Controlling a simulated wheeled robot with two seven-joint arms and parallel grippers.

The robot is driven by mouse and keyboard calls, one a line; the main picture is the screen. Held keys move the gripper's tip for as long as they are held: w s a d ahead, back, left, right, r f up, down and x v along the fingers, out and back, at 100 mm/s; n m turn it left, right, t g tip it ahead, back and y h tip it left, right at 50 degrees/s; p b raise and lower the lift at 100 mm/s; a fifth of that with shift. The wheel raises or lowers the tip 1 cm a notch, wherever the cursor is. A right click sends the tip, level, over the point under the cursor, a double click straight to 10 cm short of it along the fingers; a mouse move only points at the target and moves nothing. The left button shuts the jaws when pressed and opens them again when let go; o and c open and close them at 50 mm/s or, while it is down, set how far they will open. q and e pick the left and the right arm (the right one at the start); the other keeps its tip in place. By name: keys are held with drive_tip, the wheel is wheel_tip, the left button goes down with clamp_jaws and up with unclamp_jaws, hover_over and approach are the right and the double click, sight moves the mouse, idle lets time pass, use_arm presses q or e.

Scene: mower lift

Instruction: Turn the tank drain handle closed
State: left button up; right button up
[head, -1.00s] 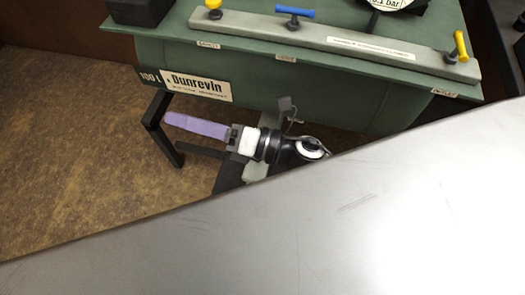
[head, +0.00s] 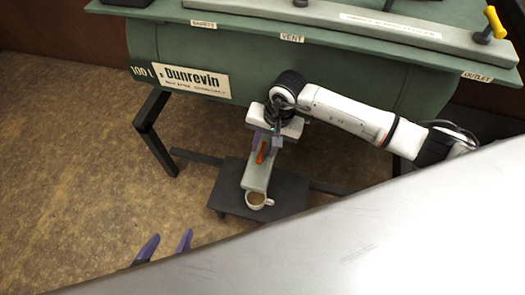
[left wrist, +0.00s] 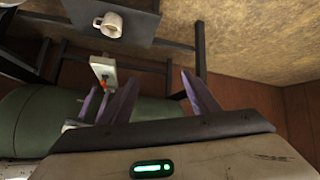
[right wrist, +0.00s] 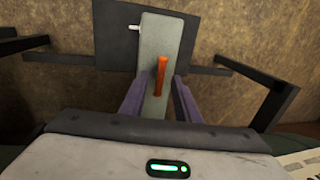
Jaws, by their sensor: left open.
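The drain handle (head: 261,152) is a small orange lever on a pale grey-green plate (head: 256,177) below the green tank (head: 340,78). In the right wrist view, the handle (right wrist: 160,76) points along the plate, between my right gripper's fingers. My right gripper (head: 266,146) reaches down in front of the tank. Its purple fingers (right wrist: 159,100) are apart, one on each side of the plate, with a gap to the handle. My left gripper (head: 167,244) is open and empty at the lower left, away from the handle. Its fingers also show in the left wrist view (left wrist: 162,98).
A white mug (head: 257,200) with brown liquid stands on a dark platform (head: 288,190) under the plate. Dark legs (head: 152,130) hold the tank. A large scratched grey surface (head: 400,230) covers the lower right. The brown floor at left is clear.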

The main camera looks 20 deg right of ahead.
sight(262, 154)
drive_tip(key=shift+a+f, duration=0.15)
drive_tip(key=shift+f, duration=0.55)
drive_tip(key=shift+w+a+f, duration=0.1)
drive_tip(key=shift+w+f, duration=0.05)
drive_tip(key=shift+f, duration=0.4)
use_arm(q)
drive_tip(key=shift+w+d+r, duration=0.1)
drive_tip(key=shift+w+d, duration=0.2)
drive_tip(key=shift+w, duration=0.5)
use_arm(e)
clamp_jaws()
use_arm(q)
drive_tip(key=shift+s, duration=0.2)
use_arm(e)
drive_tip(key=shift+r, duration=0.1)
